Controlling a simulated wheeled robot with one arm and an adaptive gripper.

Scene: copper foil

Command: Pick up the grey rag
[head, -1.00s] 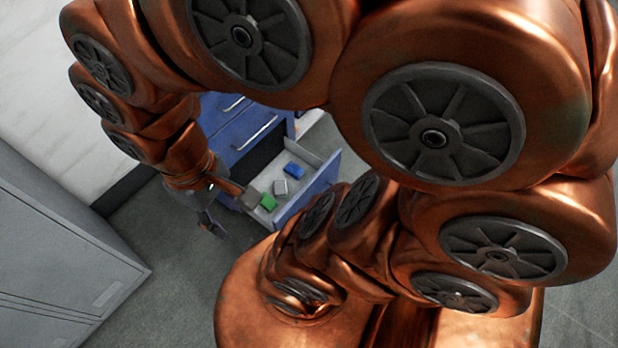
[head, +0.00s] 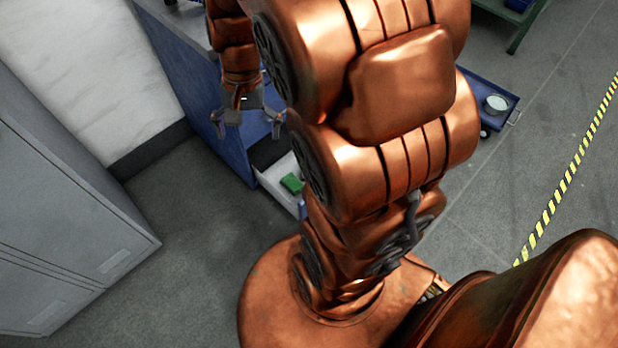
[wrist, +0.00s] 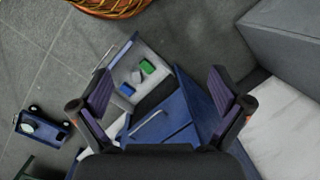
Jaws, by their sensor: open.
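A small light grey item (wrist: 136,77), possibly the rag, lies in the open drawer (wrist: 158,57) between a green item (wrist: 147,67) and a blue item (wrist: 127,90). It is too small to tell if it is cloth. In the head view the green item (head: 292,184) shows in the drawer (head: 270,182); my arm hides the drawer's right part and the grey item is not visible. My gripper (head: 248,127) is open and points down, above and left of the drawer in that view. In the wrist view the gripper's fingers (wrist: 159,88) are spread wide, with nothing between them.
The blue cabinet (head: 185,75) stands beside my gripper. Grey lockers (head: 60,210) are at the left, with clear floor (head: 190,235) between. A blue trolley (head: 487,85) with a round tin stands right.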

